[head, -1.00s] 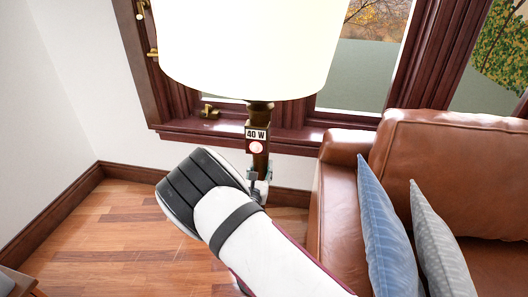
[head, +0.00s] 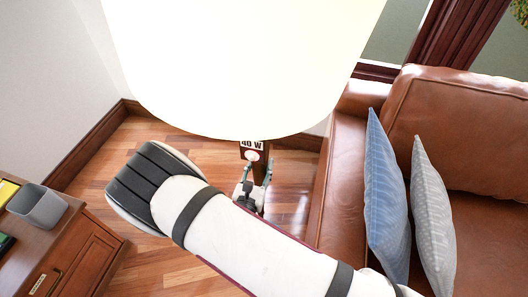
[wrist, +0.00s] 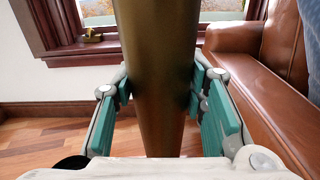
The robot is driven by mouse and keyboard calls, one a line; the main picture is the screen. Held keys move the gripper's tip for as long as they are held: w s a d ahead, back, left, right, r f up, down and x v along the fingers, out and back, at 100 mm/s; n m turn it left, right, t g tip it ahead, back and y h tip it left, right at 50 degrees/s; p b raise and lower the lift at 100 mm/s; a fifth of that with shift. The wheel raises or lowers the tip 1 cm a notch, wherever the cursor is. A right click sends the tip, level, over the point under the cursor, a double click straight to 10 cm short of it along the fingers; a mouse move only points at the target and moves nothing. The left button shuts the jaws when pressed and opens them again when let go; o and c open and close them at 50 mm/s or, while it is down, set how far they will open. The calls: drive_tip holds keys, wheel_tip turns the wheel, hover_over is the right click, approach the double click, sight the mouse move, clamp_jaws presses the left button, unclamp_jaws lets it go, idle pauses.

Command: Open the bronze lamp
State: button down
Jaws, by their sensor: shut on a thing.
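The bronze lamp has a large, bright cream shade (head: 240,65) that fills the upper middle of the head view. Below it shows a short dark post with a "40 W" label and a round pinkish-red button (head: 252,155). My gripper (head: 252,188) is at the post just below the button. In the wrist view the bronze post (wrist: 158,70) stands between the teal finger pads, one on each side, and the gripper is shut on it. The lamp's base is hidden behind my arm.
A brown leather sofa (head: 470,120) with a blue cushion (head: 385,200) and a grey cushion (head: 433,220) stands close at right. A wooden cabinet (head: 85,255) with a grey cup (head: 38,206) is at lower left. Wood floor lies between.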

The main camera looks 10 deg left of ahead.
drive_tip(key=shift+s+a, duration=0.1)
drive_tip(key=shift+s, duration=0.95)
drive_tip(key=shift+f, duration=0.1)
drive_tip(key=c, duration=0.9)
unclamp_jaws()
drive_tip(key=shift+c, duration=0.2)
drive_tip(key=s, duration=1.2)
drive_tip(key=shift+a, duration=0.2)
